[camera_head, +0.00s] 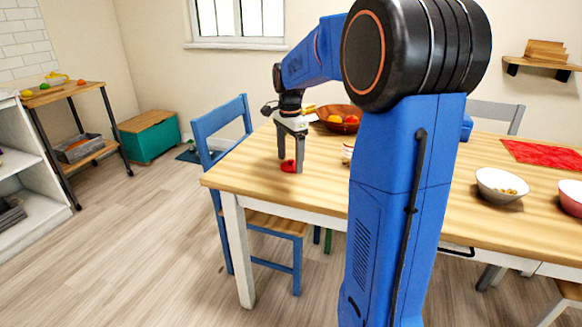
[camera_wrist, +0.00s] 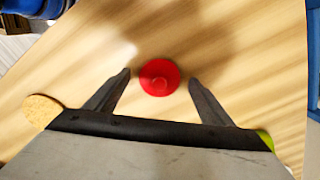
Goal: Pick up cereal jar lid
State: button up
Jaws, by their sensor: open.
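The cereal jar lid (camera_wrist: 159,77) is a round red disc with a small raised knob in its middle. It lies flat on the wooden table top (camera_head: 240,172). In the head view the red lid (camera_head: 288,166) shows near the table's left end, partly hidden by my fingers. My gripper (camera_head: 290,168) is open and points down at it from just above. In the wrist view the lid lies between and slightly beyond the two fingertips of my gripper (camera_wrist: 159,80), with a gap on each side. I cannot tell the exact height of the fingertips above the table.
A brown bowl of fruit (camera_head: 338,118) stands behind and right of my gripper. A partly hidden jar (camera_head: 347,153) stands to the right, beside my arm. A white bowl (camera_head: 500,187) is farther right. A blue chair (camera_head: 222,125) stands at the table's left. The table left of the lid is clear.

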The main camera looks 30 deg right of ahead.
jog(key=shift+f, duration=0.25)
jog(key=c, duration=1.1)
